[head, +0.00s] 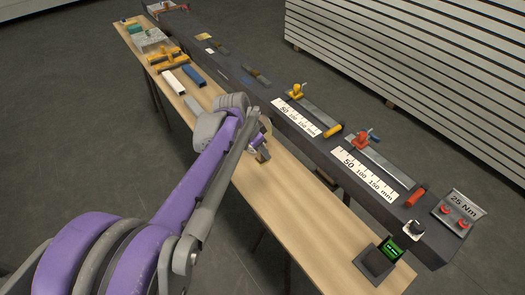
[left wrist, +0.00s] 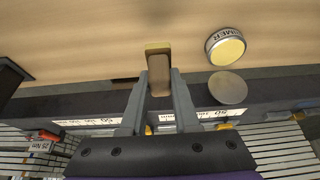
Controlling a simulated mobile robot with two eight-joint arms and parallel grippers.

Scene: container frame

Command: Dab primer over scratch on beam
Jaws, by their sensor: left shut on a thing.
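My left gripper (head: 261,150) is over the wooden bench, beside the dark beam (head: 296,138). In the left wrist view its two fingers (left wrist: 160,98) are closed on a brown block-like brush (left wrist: 159,70) with a yellowish end. An open primer tin (left wrist: 225,48) with pale yellow contents stands beside the brush, apart from it. A grey round disc, perhaps its lid (left wrist: 228,88), lies next to the tin. My arm hides the tin in the head view. I cannot make out the scratch for certain among the small marks on the beam. My right gripper is not in view.
The beam carries two clamps (head: 296,90) (head: 361,140), white scales (head: 365,174) and a 25 Nm sign (head: 463,204). The bench (head: 315,205) holds a green-screen device (head: 383,257) at its near end. A yellow tool (head: 166,59) and blocks (head: 194,75) lie at the far end.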

